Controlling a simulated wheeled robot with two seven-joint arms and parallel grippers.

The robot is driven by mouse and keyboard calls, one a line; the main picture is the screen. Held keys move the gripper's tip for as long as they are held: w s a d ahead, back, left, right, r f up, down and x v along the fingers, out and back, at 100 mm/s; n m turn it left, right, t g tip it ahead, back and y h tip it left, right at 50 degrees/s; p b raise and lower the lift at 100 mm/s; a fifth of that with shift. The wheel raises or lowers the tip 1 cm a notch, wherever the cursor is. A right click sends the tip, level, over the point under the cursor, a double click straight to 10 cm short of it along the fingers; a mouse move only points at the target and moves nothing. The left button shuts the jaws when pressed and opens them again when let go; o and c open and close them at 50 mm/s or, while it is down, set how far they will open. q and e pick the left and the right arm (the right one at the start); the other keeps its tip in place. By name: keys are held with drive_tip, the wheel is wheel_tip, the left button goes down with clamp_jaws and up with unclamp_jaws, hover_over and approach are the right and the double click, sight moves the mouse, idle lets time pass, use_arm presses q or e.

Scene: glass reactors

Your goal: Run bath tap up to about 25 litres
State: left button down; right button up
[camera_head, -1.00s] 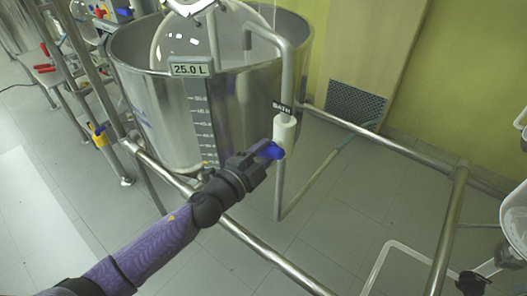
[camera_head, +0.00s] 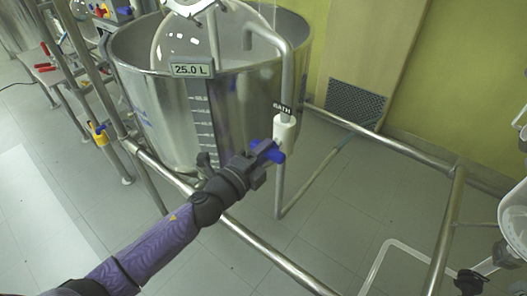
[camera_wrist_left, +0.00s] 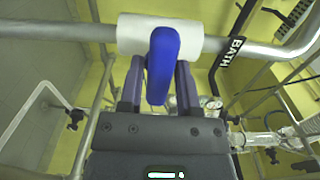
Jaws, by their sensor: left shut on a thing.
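The bath tap is a white valve body (camera_head: 285,130) on a grey pipe marked BATH, with a blue handle (camera_head: 268,151). My left gripper (camera_head: 262,160) is shut on the blue handle. In the left wrist view the handle (camera_wrist_left: 162,65) stands between the two fingers, in front of the white valve body (camera_wrist_left: 190,35). The steel bath (camera_head: 160,110) stands behind, with a glass sphere inside and a level scale (camera_head: 203,120) on its side. Its display (camera_head: 192,68) reads 25.0 L. The water surface is not clear to me.
A steel rail (camera_head: 265,248) passes under my left forearm, and another (camera_head: 385,145) runs at the back right. Glassware and a black clamp (camera_head: 472,282) are at the far right. Floor within the rails is clear.

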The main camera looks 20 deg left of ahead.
use_arm(q)
drive_tip(key=shift+c, duration=2.2)
unclamp_jaws()
drive_tip(key=shift+s, duration=0.1)
drive_tip(key=v, duration=0.9)
drive_tip(key=shift+s+a+b, duration=0.15)
drive_tip(key=shift+s+b, duration=0.15)
drive_tip(key=shift+s, duration=0.05)
